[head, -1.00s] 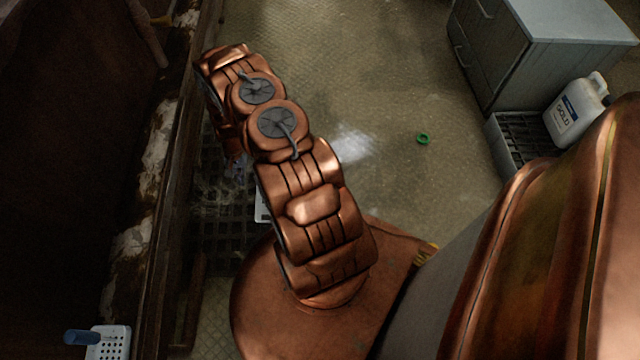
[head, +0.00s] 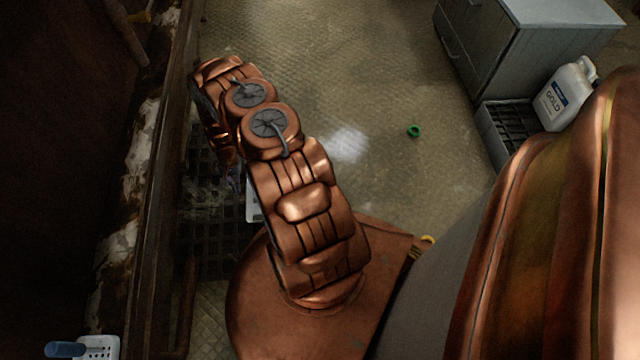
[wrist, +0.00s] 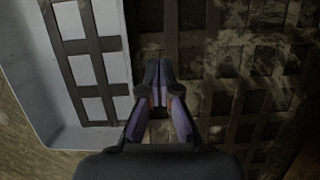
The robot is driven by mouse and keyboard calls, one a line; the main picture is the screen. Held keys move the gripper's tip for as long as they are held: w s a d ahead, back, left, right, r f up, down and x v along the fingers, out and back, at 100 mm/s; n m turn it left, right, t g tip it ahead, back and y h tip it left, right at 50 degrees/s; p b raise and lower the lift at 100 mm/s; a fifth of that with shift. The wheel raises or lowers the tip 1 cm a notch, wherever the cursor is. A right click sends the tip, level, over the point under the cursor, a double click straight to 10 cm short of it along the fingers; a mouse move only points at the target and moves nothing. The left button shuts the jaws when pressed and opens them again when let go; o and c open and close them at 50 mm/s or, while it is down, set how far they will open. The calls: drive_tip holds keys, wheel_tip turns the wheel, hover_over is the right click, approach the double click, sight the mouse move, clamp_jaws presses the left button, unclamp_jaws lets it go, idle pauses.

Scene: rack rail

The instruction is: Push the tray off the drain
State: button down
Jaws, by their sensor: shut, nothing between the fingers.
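In the head view only a pale sliver of the tray (head: 253,207) shows beside my arm. The drain (head: 212,235) is a dark floor grate on the left of the head view. It also shows in the wrist view (wrist: 232,102), stained, right of the tray. My gripper (wrist: 158,72) is shut and empty, over the grate just right of the tray's side. I cannot tell whether it touches. My arm hides most of the tray in the head view.
A long rusty ledge (head: 150,190) runs along the left. A white perforated holder (head: 98,347) sits at the lower left. A grey cabinet (head: 530,60), a dark crate (head: 505,125) and a white jug (head: 566,95) stand at the right. A green ring (head: 414,131) lies on open floor.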

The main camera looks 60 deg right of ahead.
drive_tip(key=shift+s+d+f+b, duration=0.1)
drive_tip(key=shift+f+b, duration=0.7)
drive_tip(key=shift+f, duration=0.7)
drive_tip(key=shift+s+d+p, duration=0.2)
drive_tip(key=shift+s+d, duration=0.5)
drive_tip(key=shift+s, duration=0.4)
drive_tip(key=shift+s+d+p, duration=0.25)
drive_tip(key=shift+s+d, duration=0.5)
drive_tip(key=shift+s, duration=0.35)
drive_tip(key=shift+s+d+p, duration=0.2)
drive_tip(key=shift+s+d, duration=0.5)
drive_tip(key=shift+s, duration=0.4)
drive_tip(key=shift+s+d, duration=2)
drive_tip(key=shift+s, duration=1.05)
drive_tip(key=shift+s+d, duration=2.05)
drive_tip(key=shift+s, duration=1.05)
drive_tip(key=shift+s+d, duration=2)
drive_tip(key=shift+s, duration=1.05)
drive_tip(key=shift+s, duration=0.1)
drive_tip(key=shift+w+a+r+p, duration=0.3)
drive_tip(key=shift+w+a+r, duration=0.25)
drive_tip(key=shift+w, duration=0.45)
drive_tip(key=shift+w+a+r+p, duration=0.3)
drive_tip(key=shift+w+a+r, duration=0.2)
drive_tip(key=shift+w+a, duration=0.35)
drive_tip(key=shift+w+a+r+p, duration=0.3)
drive_tip(key=shift+w+a+r, duration=0.2)
drive_tip(key=shift+w, duration=0.6)
